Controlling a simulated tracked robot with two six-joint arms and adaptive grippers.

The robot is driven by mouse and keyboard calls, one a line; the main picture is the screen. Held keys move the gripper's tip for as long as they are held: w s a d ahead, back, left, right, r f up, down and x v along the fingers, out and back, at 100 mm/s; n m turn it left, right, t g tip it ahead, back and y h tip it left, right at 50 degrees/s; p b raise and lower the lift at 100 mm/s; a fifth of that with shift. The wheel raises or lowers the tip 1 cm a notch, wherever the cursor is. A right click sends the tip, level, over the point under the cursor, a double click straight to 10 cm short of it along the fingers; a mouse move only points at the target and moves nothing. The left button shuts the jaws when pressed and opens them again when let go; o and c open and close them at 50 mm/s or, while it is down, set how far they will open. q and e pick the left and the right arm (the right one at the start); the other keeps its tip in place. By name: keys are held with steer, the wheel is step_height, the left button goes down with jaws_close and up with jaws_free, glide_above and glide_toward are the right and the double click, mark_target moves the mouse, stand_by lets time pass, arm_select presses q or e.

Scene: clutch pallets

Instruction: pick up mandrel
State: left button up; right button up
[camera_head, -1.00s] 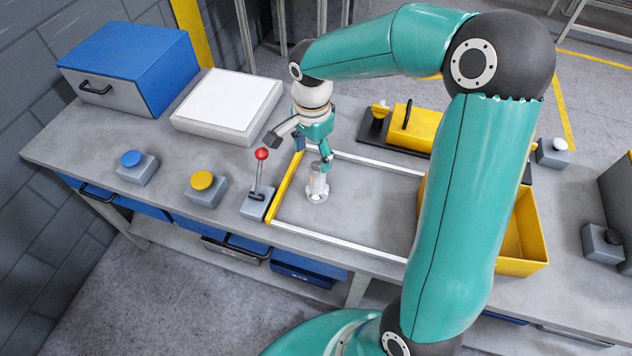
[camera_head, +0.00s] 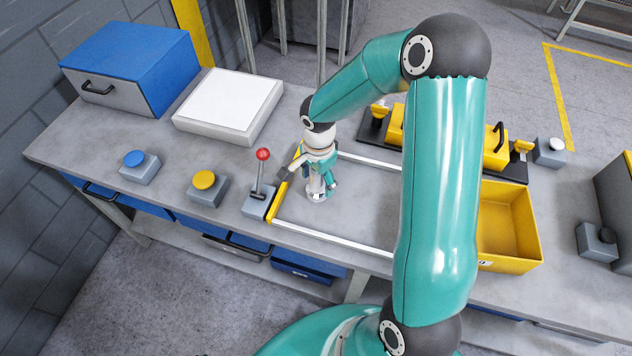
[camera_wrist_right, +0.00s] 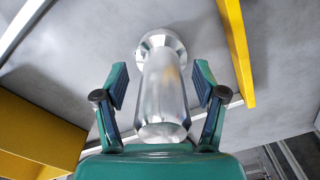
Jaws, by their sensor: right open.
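The mandrel (camera_head: 316,190) is a silver metal cylinder on a wider round foot, standing upright in the white-railed area of the bench. In the right wrist view the mandrel (camera_wrist_right: 163,95) lies between the two finger pads, with a gap on each side. My right gripper (camera_head: 319,180) is right at the mandrel and hides part of it in the head view. In the wrist view the right gripper (camera_wrist_right: 160,88) is open, its fingers on either side of the mandrel. My left gripper is not in view.
A yellow strip (camera_head: 283,196) and a lever with a red knob (camera_head: 263,154) stand close left of the mandrel. A yellow bin (camera_head: 510,225) is at the right. A white rail (camera_head: 335,239) runs along the front. The bench between mandrel and my arm is clear.

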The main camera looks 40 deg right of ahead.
jaws_close()
steer(key=shift+r, duration=0.15)
stand_by(0.4)
